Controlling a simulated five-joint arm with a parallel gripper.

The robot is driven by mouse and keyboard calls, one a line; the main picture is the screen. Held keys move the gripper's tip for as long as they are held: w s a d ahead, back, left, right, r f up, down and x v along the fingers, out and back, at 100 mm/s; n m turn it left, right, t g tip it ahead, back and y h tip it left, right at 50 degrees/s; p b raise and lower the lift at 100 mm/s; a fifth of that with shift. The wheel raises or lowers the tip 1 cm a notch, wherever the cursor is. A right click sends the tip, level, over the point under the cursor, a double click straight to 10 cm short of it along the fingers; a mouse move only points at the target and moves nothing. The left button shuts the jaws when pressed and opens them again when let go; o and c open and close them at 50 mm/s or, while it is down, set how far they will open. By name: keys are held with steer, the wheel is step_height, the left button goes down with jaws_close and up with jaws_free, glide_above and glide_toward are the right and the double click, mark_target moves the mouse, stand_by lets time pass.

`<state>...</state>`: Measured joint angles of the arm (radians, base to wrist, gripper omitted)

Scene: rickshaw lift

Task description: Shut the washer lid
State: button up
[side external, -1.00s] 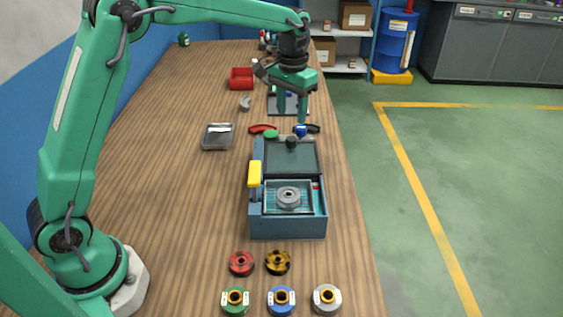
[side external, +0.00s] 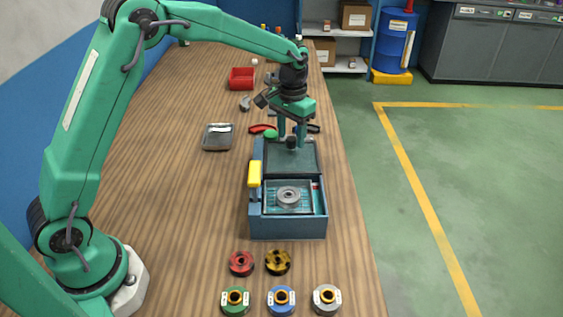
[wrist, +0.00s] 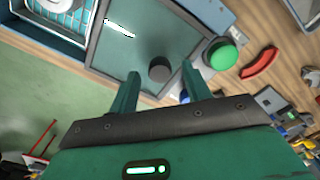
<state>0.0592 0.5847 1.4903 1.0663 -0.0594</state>
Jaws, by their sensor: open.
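The washer (side external: 287,228) is a blue-grey box on the wooden bench. Its dark lid (side external: 291,162) lies over the rear part, away from the open front basin. A round grey part (side external: 288,195) sits in the basin. A black knob (wrist: 160,69) stands on the lid near its far edge. My gripper (side external: 292,138) is over the lid's far end, open, its fingers pointing down. In the wrist view my gripper (wrist: 161,72) has one finger on each side of the knob, with gaps visible; finger height relative to the knob is hard to tell.
A yellow block (side external: 255,174) stands on the washer's left edge and a green button (side external: 270,134) behind it. A red-handled tool (side external: 260,128) lies beyond. A metal tray (side external: 218,137) is to the left. Several coloured spools, including a red one (side external: 241,263), stand in front.

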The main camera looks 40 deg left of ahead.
steer(key=shift+f, duration=0.4)
steer(key=shift+c, duration=0.2)
jaws_close()
glide_above(294, 169)
steer(key=s+d, duration=0.4)
steer(key=shift+s+a+r, duration=0.1)
steer(key=shift+o, duration=0.2)
jaws_free()
steer(key=shift+a, duration=0.1)
